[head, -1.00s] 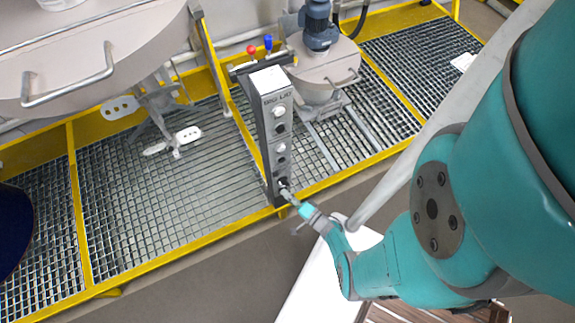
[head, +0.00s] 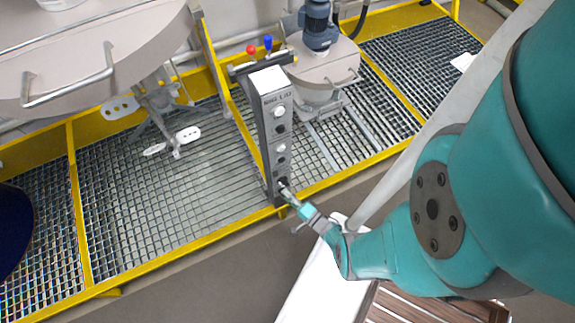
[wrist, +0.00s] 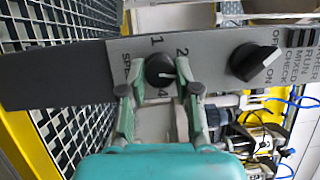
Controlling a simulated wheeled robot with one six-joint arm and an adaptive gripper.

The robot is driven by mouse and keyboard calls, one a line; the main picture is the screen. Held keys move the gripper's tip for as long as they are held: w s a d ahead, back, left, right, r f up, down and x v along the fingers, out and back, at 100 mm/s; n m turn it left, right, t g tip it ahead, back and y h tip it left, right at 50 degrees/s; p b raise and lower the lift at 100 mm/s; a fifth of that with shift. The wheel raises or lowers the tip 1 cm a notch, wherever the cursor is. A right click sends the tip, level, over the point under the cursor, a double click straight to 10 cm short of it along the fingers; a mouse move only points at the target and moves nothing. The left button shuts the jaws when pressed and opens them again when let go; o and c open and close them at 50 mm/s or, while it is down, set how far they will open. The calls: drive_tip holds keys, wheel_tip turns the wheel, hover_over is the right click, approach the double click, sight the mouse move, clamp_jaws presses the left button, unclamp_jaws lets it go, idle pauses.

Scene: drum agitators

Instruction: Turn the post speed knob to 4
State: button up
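The black post speed knob (wrist: 160,71) is on the grey face of the control post, with printed figures 1, 2 and 4 around it in the wrist view. A white mark shows on the knob, on the side toward the 2 and 4; its exact setting is unclear. My gripper (wrist: 158,78) has one finger on each side of the knob and appears shut on it. In the head view the post (head: 272,130) stands upright, and my gripper (head: 286,192) meets its lower front; the knob is mostly hidden there.
A black OFF/ON switch (wrist: 253,62) is close beside the knob on the same face. A yellow-framed grating (head: 160,220) surrounds the post. Red and blue handles (head: 268,42) top the frame behind it. A lidded drum with a motor (head: 320,65) stands behind right.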

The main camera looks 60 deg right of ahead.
drive_tip(key=o, duration=0.4)
drive_tip(key=shift+d, duration=0.2)
drive_tip(key=shift+o, duration=0.2)
drive_tip(key=shift+a, duration=0.1)
drive_tip(key=shift+a+n, duration=0.1)
drive_tip(key=shift+n, duration=0.2)
drive_tip(key=shift+w+a+r+n+g+h, duration=0.1)
drive_tip(key=shift+n+g+h, duration=0.3)
drive_tip(key=shift+n+g, duration=1.15)
drive_tip(key=shift+a+r+n+g+h, duration=0.15)
drive_tip(key=shift+n+g+h, duration=0.3)
drive_tip(key=shift+n, duration=2.05)
drive_tip(key=shift+w+d+r+n+g+h, duration=0.1)
drive_tip(key=shift+n+g+h, duration=0.25)
drive_tip(key=shift+n+g, duration=1.2)
drive_tip(key=shift+a+n+h, duration=0.15)
drive_tip(key=shift+n+h, duration=0.65)
drive_tip(key=shift+n, duration=1.1)
